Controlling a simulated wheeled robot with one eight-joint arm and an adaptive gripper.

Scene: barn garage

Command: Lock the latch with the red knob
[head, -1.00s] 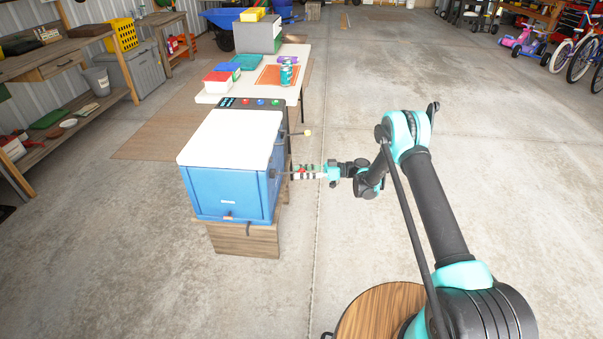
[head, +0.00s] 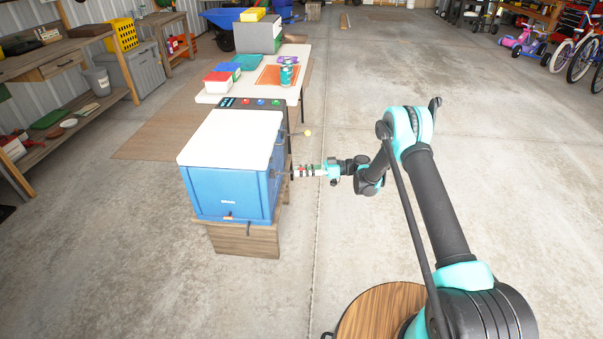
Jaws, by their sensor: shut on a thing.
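A blue cooler-like chest (head: 215,192) with a white lid (head: 235,137) stands left of my arm. My gripper (head: 297,171) is at the chest's right side, pointing left, with its fingers shut around the red knob of a latch. The fingers hide most of the knob, and only a trace of red shows between them. A dark rod joins this spot to the chest's side. The exact latch angle is too small to tell.
The chest rests on a wooden stand (head: 245,240). Behind it, a dark panel with coloured buttons (head: 250,103) adjoins a white table (head: 297,95) with boxes and a can (head: 286,76). The concrete floor to the right is open.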

